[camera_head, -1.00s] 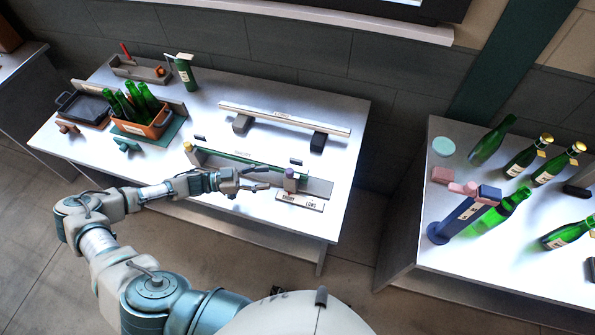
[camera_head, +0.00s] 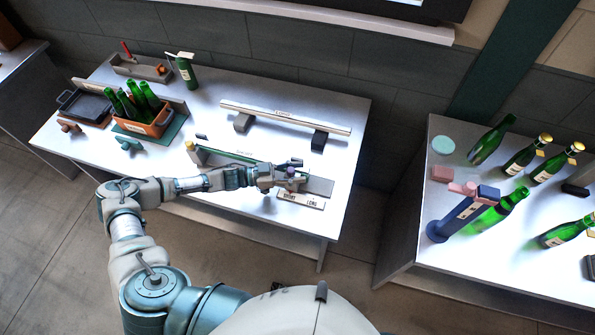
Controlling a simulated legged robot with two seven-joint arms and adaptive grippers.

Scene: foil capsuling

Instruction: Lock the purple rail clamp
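The purple rail clamp (camera_head: 291,171) is a small purple-topped block at the right end of the green rail (camera_head: 232,156) on the middle table. My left gripper (camera_head: 295,175) reaches in from the left, and its spread fingers are on either side of the purple top. It looks open; whether a finger touches the clamp is too small to tell. The gripper hides the clamp's lower part and the rail's right end. A yellow-topped clamp (camera_head: 190,146) is at the rail's left end. My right gripper is not in view.
A lettered plate (camera_head: 301,199) lies in front of the clamp. Behind is a raised pale bar (camera_head: 285,117) on dark blocks. An orange crate of green bottles (camera_head: 158,129) stands at the left. A separate table at the right holds several bottles and a blue stand (camera_head: 461,219).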

